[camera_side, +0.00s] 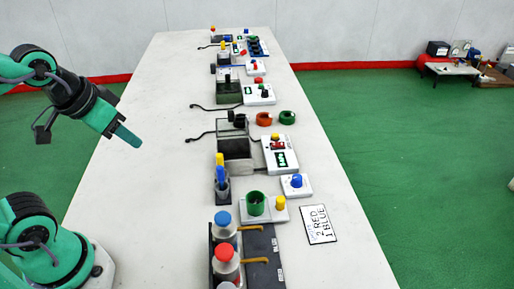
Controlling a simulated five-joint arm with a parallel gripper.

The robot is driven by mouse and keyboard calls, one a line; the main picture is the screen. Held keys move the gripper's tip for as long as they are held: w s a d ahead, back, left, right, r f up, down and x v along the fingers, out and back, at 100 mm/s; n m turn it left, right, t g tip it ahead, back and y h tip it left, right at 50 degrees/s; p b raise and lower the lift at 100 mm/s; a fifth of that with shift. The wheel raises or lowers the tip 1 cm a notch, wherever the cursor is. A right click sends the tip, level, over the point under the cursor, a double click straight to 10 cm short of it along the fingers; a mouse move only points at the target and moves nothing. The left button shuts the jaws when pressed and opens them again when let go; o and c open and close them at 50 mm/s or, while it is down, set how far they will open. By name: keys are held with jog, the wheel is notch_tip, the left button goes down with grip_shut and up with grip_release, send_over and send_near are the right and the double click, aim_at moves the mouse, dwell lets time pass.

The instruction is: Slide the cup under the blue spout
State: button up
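A green cup-like round container (256,203) sits upright on a white base with a yellow knob, right of the table's middle. Just in front of it is a dark dispenser stand (262,245). The stand holds a blue-capped bottle (223,225) with a yellowish spout (252,229) pointing right. A red-capped bottle (226,264) with a similar spout is nearer the camera. The container is beyond the blue-capped bottle's spout, not under it. My gripper (130,137) hangs over the table's left side, far from the container. Its fingers overlap in this view, so their opening is unclear.
A card (319,224) reading "2 RED 1 BLUE" lies on the right. A white box with a blue knob (296,184), a pen holder (222,190) and a grey bin (235,160) stand farther back. The table's left half (150,190) is clear.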

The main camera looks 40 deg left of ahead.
jog(key=shift+o, duration=0.7)
jog(key=m+g, duration=0.1)
jog(key=g, duration=0.4)
send_over(280, 199)
jog(key=f, duration=1.2)
jog(key=shift+s+a+f, duration=0.1)
jog(key=shift+a+f, duration=0.2)
jog(key=shift+d+f+g, duration=0.3)
jog(key=shift+d+f, duration=0.05)
jog(key=shift+f, duration=0.05)
jog(key=shift+f, duration=0.1)
jog(key=shift+f, duration=3.8)
